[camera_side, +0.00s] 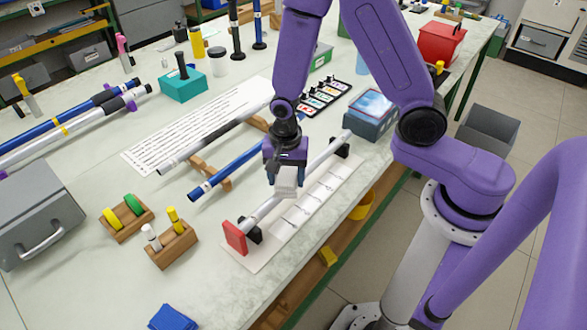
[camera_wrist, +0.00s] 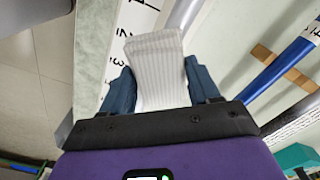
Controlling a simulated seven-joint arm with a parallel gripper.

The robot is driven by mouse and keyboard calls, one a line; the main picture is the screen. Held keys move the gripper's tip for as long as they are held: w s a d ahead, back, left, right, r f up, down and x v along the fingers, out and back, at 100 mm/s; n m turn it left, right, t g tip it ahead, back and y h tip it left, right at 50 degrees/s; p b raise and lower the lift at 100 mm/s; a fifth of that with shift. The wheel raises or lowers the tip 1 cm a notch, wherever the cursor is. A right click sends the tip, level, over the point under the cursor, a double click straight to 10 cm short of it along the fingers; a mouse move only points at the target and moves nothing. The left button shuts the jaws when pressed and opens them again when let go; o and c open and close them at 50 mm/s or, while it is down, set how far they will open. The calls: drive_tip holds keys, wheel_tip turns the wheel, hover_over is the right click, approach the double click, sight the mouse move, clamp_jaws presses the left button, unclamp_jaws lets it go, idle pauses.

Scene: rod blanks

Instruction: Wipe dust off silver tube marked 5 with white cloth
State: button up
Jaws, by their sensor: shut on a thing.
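My gripper (camera_side: 286,170) is shut on a white ribbed cloth (camera_side: 286,182), which hangs below the fingertips. The cloth fills the gap between the two blue-grey fingers in the wrist view (camera_wrist: 158,75). It is at a silver tube (camera_side: 320,157), partway along its length, and seems to lie against it. The tube rests on black supports over a white marked strip, with a red block (camera_side: 235,238) at its near end. The silver tube also shows beyond the cloth in the wrist view (camera_wrist: 184,14). I cannot read a number or see dust on it.
A blue tube (camera_side: 229,171) and a dark-ended silver tube (camera_side: 213,138) lie on wooden rests to the left. Wooden blocks with spools and pegs (camera_side: 171,245) stand at front left. A blue-grey box (camera_side: 370,115) stands beyond the tube's far end. A blue cloth (camera_side: 172,318) lies at the front.

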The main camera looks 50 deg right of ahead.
drive_tip(key=shift+a, duration=0.85)
drive_tip(key=shift+d+r, duration=0.1)
drive_tip(key=shift+r, duration=4)
